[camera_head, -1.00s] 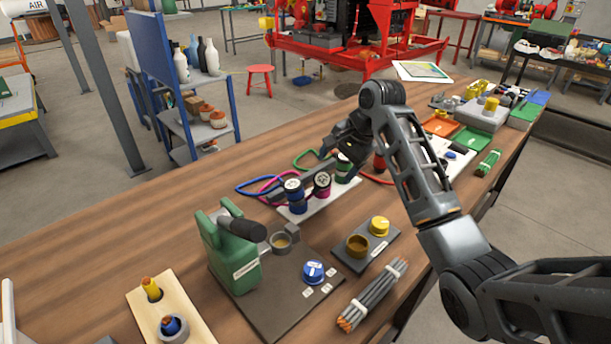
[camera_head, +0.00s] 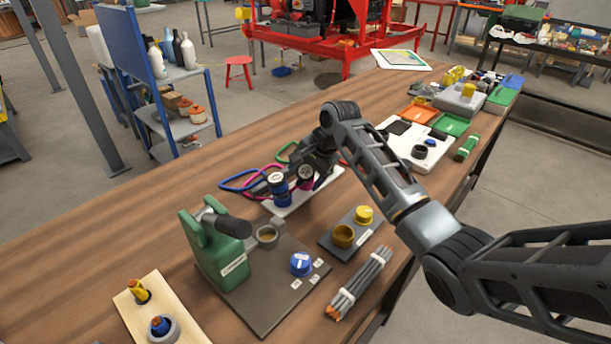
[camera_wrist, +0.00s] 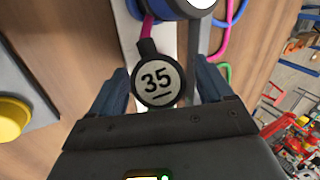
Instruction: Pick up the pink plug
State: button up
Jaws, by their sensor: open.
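The pink plug (camera_head: 306,175) stands on a white strip (camera_head: 291,205) on the wooden bench, just right of the blue plug (camera_head: 278,190). My gripper (camera_head: 312,170) is down at the pink plug, and the arm partly covers it. The plug's body below the cap is hidden.
The blue plug (camera_wrist: 187,6) is close beyond the fingertips. Pink, blue and green cords loop behind the plugs. A yellow knob (camera_head: 363,214) on a grey block is nearby in front. Bare bench lies at left.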

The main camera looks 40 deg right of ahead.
jog(key=c, duration=1.3)
jog(key=shift+r, duration=0.45)
jog(key=r, duration=0.3)
jog(key=shift+s+d+r+b, duration=0.15)
jog(key=shift+d+r+b, duration=0.15)
jog(key=shift+r+b, duration=0.05)
jog(key=s+d+r, duration=0.2)
jog(key=d, duration=0.1)
jog(key=s+d+r+b, duration=0.1)
jog(key=d+r, duration=0.1)
jog(key=d, duration=0.1)
jog(key=s+d+r, duration=0.2)
jog(key=d, duration=0.1)
jog(key=shift+s+d+r, duration=0.25)
jog(key=shift+s+d, duration=0.05)
